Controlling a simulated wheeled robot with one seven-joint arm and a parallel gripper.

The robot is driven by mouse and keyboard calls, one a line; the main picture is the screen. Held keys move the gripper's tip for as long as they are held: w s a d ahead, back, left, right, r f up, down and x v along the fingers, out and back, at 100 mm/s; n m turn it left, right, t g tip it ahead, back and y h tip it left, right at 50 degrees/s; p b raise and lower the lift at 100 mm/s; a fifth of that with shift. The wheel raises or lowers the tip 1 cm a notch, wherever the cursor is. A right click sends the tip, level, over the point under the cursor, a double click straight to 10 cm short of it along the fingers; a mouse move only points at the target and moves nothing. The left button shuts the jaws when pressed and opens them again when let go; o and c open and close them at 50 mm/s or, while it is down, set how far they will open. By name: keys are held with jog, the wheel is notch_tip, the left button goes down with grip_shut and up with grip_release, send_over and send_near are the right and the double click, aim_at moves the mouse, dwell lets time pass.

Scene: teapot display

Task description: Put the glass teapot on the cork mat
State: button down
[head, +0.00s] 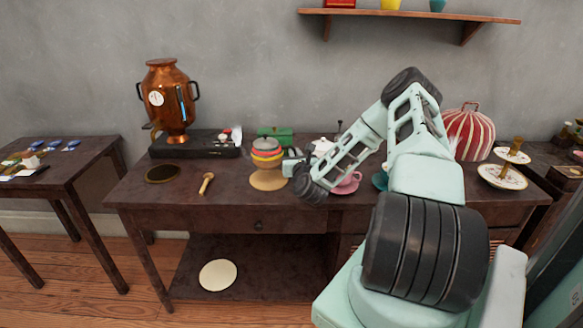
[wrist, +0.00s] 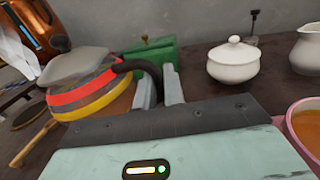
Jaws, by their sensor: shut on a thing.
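The glass teapot (head: 267,152), with red and yellow bands and a grey lid, is at the middle of the dark table. It also shows in the wrist view (wrist: 88,92), where its black handle (wrist: 140,66) curves between my fingers. My gripper (head: 291,167) is at the teapot's right side, its fingers (wrist: 160,88) shut on the handle. The round tan cork mat (head: 268,183) shows directly under the teapot in the head view. I cannot tell whether the teapot's base touches it. My gripper hides part of the wrist view below the teapot.
A green box (head: 275,134) stands behind the teapot. A wooden dipper (head: 206,184) and a dark round mat (head: 162,174) lie left. A white lidded bowl (wrist: 234,63) and a pink cup (head: 347,183) are right. A copper samovar (head: 168,100) stands back left.

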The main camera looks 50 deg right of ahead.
jog(key=shift+f, duration=2.1)
jog(key=shift+f, duration=0.2)
jog(key=c, duration=1.5)
grip_release()
jog(key=shift+s+a+r, duration=0.1)
